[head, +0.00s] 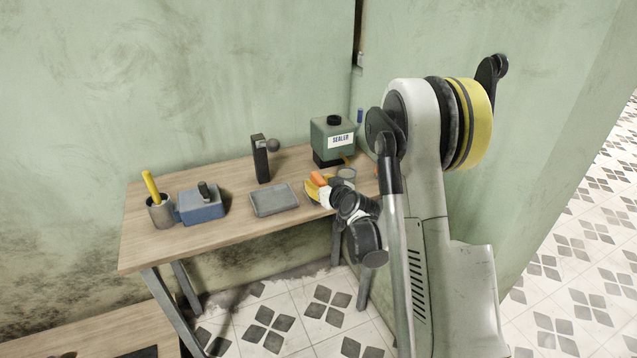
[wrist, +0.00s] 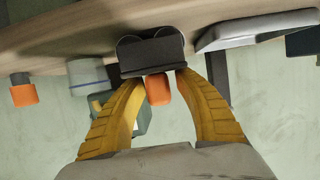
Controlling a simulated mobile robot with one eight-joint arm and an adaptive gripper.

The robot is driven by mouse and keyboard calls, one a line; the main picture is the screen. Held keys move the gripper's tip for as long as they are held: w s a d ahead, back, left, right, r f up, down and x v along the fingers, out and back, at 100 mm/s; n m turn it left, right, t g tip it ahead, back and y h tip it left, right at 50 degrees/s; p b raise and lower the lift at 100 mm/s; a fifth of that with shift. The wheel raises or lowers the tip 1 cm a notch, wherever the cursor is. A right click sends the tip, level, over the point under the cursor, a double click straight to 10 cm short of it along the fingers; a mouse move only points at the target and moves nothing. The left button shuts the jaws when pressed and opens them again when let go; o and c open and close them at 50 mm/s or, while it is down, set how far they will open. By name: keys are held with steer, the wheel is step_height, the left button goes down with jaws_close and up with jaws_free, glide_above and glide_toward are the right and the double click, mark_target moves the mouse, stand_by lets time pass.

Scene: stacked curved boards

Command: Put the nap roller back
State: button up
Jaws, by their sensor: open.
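My gripper (head: 311,192) is open over the front right part of the table in the head view, its yellow fingers partly hidden by my wrist. An orange-ended item (head: 319,179) shows right by the fingers. In the wrist view, which looks upside down, my gripper (wrist: 153,76) has its fingertips at either side of a dark block with rounded ends (wrist: 150,52). An orange end (wrist: 158,90) shows below the block, between the fingers. This is probably the nap roller, but I cannot tell for sure. I cannot tell whether the fingers touch it.
On the table (head: 225,235) are a grey tray (head: 274,200), a dark upright stand (head: 261,160) with a round piece, a blue box (head: 201,205), a cup (head: 161,213) with a yellow handle, a sealer jug (head: 333,136) and a grey can (head: 346,174). Another orange-ended item (wrist: 23,93) is near the can.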

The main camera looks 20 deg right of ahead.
steer(key=shift+r, duration=0.1)
steer(key=shift+r, duration=0.35)
steer(key=p+v, duration=0.2)
steer(key=v, duration=1)
steer(key=s+a+r+g+y, duration=0.1)
steer(key=s+a+r+g, duration=0.3)
steer(key=s+a+r, duration=0.55)
steer(key=s+a+g+h, duration=0.1)
steer(key=s+a+g, duration=0.2)
steer(key=s, duration=1.3)
steer(key=shift+a+f, duration=0.3)
steer(key=shift+a, duration=0.2)
